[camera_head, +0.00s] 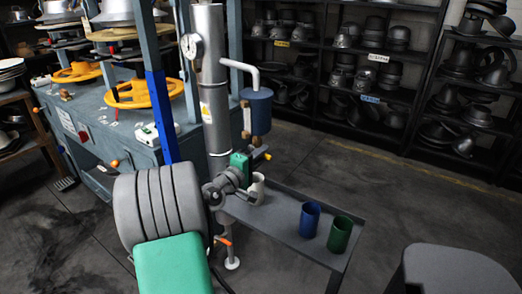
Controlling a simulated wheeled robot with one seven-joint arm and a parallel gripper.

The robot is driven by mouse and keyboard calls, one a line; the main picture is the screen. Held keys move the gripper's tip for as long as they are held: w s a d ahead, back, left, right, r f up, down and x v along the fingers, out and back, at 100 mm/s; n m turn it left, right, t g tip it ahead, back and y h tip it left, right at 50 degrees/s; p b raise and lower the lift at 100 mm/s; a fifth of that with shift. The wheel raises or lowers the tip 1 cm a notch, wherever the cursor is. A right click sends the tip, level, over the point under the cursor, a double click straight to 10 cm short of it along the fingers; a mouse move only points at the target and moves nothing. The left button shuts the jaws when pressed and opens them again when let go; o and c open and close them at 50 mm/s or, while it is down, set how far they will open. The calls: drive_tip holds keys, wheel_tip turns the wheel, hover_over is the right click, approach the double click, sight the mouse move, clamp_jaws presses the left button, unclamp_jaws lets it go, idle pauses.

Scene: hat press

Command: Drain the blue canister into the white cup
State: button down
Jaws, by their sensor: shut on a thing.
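The blue canister (257,112) hangs beside a tall silver pipe, with a pale bent pipe joining its top. The white cup (257,186) is upright below the canister, at the left end of a grey bench. My gripper (250,194) is at the cup's lower left and looks shut on it. The cup's left side is partly covered by my gripper, and I cannot tell whether its base touches the bench.
A blue cup (310,220) and a green cup (340,235) stand on the grey bench (280,212), right of the white cup. A blue-grey press (120,130) with orange wheels is at left. Shelves of metal hat forms line the back. Floor between bench and shelves is clear.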

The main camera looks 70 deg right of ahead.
drive_tip(key=shift+r+n, duration=0.1)
drive_tip(key=shift+n, duration=0.2)
drive_tip(key=c, duration=1.4)
unclamp_jaws()
drive_tip(key=shift+o, duration=0.2)
drive_tip(key=v, duration=0.8)
